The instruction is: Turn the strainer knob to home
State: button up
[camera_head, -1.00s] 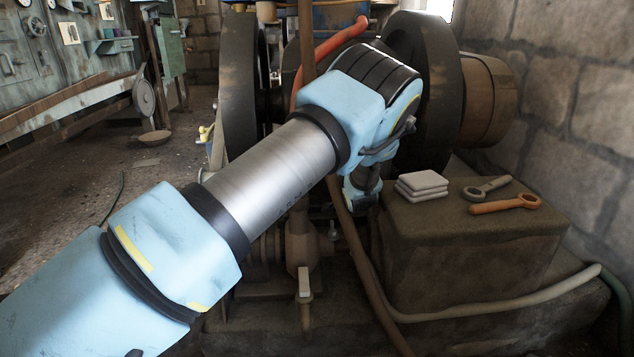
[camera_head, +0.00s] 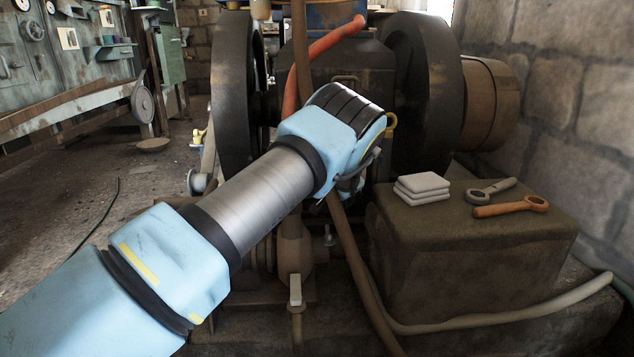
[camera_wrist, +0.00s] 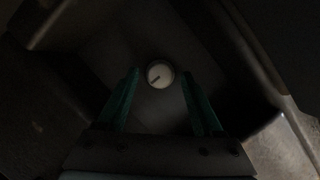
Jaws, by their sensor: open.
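A small round pale dial-like disc (camera_wrist: 160,74) with a dark rim and a short dark mark pointing to the lower left is in the middle of the dim wrist view. It may be the face of the strainer knob; no label is readable. My gripper (camera_wrist: 160,72) is open and empty, with one green finger on each side of the disc and gaps between. I cannot tell how far the fingertips are above it. In the head view my wrist and arm cover this spot, and neither the knob nor the fingers can be made out.
The engine with its dark flywheels (camera_head: 423,95) stands behind my arm. A stone block (camera_head: 470,255) at right carries folded cloths (camera_head: 422,188), an orange wrench (camera_head: 505,207) and a grey wrench (camera_head: 490,191). A brown hose (camera_head: 353,245) runs down beside my wrist. Floor is open at left.

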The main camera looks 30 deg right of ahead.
grip_shut()
dwell(0.5)
